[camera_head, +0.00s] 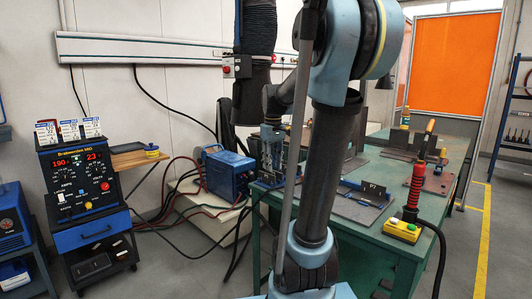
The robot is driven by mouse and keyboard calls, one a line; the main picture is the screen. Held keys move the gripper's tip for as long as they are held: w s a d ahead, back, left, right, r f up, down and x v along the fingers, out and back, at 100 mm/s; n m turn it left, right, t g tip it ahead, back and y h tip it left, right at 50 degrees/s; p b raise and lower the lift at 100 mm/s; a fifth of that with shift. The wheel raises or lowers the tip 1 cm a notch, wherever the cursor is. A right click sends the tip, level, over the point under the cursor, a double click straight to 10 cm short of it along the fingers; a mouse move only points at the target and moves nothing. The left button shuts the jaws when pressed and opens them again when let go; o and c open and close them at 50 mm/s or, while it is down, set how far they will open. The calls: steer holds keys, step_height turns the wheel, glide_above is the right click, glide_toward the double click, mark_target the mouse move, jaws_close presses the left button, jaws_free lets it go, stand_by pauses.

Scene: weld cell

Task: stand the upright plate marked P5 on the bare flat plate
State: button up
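My gripper (270,168) hangs at the near left end of the green table (390,248). It is small and dark here, and I cannot make out its fingers or anything between them. A dark upright plate (373,190) with a label that looks like P7 stands at a grey flat plate (352,211). A brownish flat plate (437,184) lies farther right. Dark upright plates (398,143) stand farther back. I cannot read a P5 mark on any plate, and my arm hides part of the table.
A blue machine (229,173) with cables stands left of the table. A welding unit (80,182) stands far left. Floor at right is clear.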

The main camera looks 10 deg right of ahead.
steer(key=w+r+n, duration=0.1)
steer(key=w+n, duration=0.1)
steer(key=w, duration=0.9)
steer(key=shift+g, duration=0.3)
steer(key=shift+w+f, duration=0.1)
steer(key=shift+f, duration=4.6)
jaws_close()
steer(key=shift+w+r, duration=0.1)
steer(key=shift+r, duration=3.4)
